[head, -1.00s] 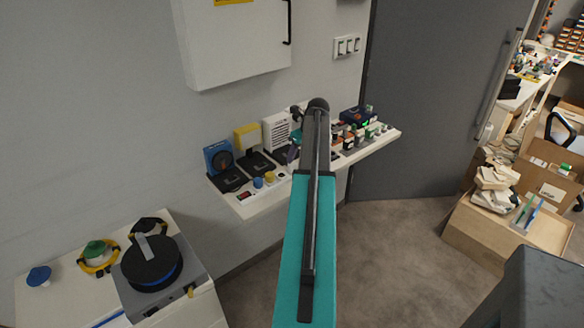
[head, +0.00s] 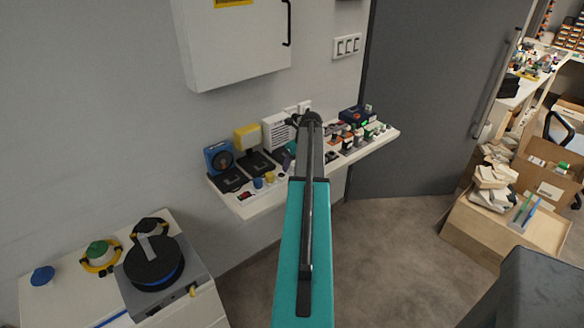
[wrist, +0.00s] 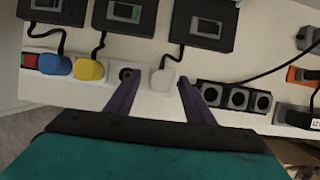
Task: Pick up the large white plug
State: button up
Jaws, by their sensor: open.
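I see no clear contact between fingers and plug.
A yellow plug (wrist: 90,69), a blue plug (wrist: 57,67) and a red switch (wrist: 30,61) are left of the white plug. Black sockets (wrist: 238,98) lie to the right. Black device bases (wrist: 203,22) stand behind. The shelf's front edge (head: 262,209) is close.

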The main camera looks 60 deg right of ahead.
aim_at(293, 164)
grip_shut()
dwell(0.3)
jog(key=shift+r, duration=0.15)
jog(key=shift+r+b, duration=0.8)
jog(key=shift+r, duration=0.75)
jog(key=s+a+b, duration=0.1)
jog(key=s, duration=0.7)
jog(key=s+a+r+b, duration=0.1)
jog(key=s+b, duration=0.1)
jog(key=s, duration=0.5)
jog(key=shift+s+a+r+b, duration=0.3)
jog(key=shift+s+a, duration=0.1)
jog(key=shift+w, duration=0.15)
